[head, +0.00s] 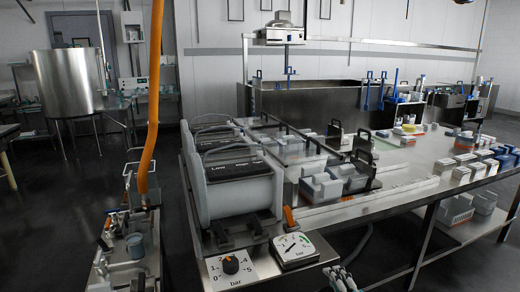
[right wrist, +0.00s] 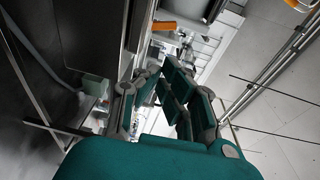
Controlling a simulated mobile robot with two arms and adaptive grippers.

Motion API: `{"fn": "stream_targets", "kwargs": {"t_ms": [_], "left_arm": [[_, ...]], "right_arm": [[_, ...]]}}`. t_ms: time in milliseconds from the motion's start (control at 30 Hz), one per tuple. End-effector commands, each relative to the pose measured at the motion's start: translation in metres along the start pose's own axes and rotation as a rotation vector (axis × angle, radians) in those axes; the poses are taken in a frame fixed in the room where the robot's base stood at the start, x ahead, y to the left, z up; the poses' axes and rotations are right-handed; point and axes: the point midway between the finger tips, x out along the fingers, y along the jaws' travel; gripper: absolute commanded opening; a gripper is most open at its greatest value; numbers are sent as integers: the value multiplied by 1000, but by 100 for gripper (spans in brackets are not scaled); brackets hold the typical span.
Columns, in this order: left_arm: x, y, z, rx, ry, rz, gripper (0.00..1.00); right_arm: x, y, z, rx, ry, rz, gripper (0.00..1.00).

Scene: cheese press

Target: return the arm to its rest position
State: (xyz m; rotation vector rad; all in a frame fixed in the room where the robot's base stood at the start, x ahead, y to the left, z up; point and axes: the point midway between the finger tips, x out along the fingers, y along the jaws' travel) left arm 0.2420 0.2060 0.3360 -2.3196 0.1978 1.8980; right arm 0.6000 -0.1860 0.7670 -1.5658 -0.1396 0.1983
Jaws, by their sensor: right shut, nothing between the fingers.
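My right gripper (head: 342,281) shows small at the bottom edge of the head view, in front of the steel table and to the right of the pressure gauge. It also fills the middle of the right wrist view (right wrist: 160,90), with teal pads on its fingers. It is shut and holds nothing. In the right wrist view it hangs apart from the equipment behind it. The rest of my right arm is outside the head view. I cannot make out my left gripper in either view.
The steel table (head: 408,178) carries the cheese press (head: 235,190), a pressure gauge (head: 293,249), a knob panel (head: 230,266) and several moulds. A narrow cart (head: 148,262) stands at the left, below an orange hose (head: 152,95). Dark floor (head: 75,215) lies open at the left.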

Motion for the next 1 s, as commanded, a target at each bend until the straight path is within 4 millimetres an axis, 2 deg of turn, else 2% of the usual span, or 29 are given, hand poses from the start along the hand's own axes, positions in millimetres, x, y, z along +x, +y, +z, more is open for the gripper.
{"fn": "stream_targets", "kwargs": {"t_ms": [167,367,567,667,733,800,900,1000], "left_arm": [[0,0,-1,0,2,0,40],[0,0,-1,0,1,0,40],[0,0,-1,0,1,0,40],[0,0,-1,0,1,0,40],[0,0,-1,0,1,0,40],[0,0,-1,0,1,0,40],[0,0,-1,0,1,0,40],[0,0,-1,0,1,0,40]], "right_arm": [[-4,26,5,-70,-13,62,0],[-13,71,12,-186,-43,169,0],[-37,143,24,-373,-113,338,0],[-59,190,32,-495,-176,446,0],[-84,231,37,-606,-243,542,0],[-116,275,43,-728,-332,646,0],[-164,328,50,-889,-470,773,0],[-208,366,53,-1015,-597,866,0]]}}
